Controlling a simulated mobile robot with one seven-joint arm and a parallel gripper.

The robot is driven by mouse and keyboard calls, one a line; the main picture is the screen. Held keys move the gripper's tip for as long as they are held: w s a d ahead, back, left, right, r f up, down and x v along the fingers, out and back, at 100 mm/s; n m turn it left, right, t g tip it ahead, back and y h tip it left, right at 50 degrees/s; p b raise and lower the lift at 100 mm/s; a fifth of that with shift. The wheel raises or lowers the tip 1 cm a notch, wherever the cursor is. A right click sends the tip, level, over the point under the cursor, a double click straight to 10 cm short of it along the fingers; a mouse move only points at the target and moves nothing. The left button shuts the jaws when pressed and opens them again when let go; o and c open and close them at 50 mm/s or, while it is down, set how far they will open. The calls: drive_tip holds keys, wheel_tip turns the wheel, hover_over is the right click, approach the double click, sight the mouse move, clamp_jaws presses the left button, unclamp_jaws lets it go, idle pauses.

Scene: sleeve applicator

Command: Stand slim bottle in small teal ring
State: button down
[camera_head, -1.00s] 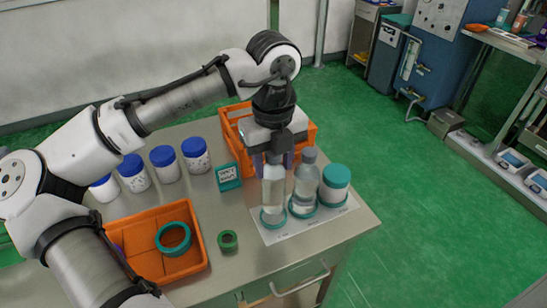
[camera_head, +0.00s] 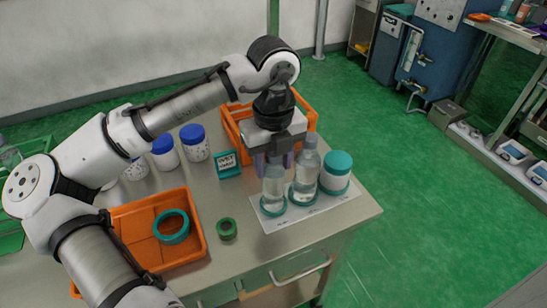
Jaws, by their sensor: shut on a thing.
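The slim clear bottle (camera_head: 273,190) is upright at the left end of a row of three containers. A small teal ring (camera_head: 272,210) shows around its base. I cannot tell whether the base rests fully on the sheet. My gripper (camera_head: 276,162) points down from above and is shut on the bottle's upper part. The bottle's neck is hidden between the fingers.
A wider clear bottle (camera_head: 306,178) and a teal-lidded jar (camera_head: 336,174) stand close on the right on a white sheet (camera_head: 290,217). Behind is an orange crate (camera_head: 304,118). An orange tray (camera_head: 193,254) holds a larger teal ring (camera_head: 172,227). A green ring (camera_head: 227,228) lies nearby.

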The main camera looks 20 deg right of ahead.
drive_tip(key=shift+f, duration=0.25)
drive_tip(key=shift+c, duration=1)
unclamp_jaws()
wheel_tip(320, 180, up, 9)
drive_tip(key=p, duration=0.9)
drive_tip(key=shift+s, duration=0.1)
idle(0.5)
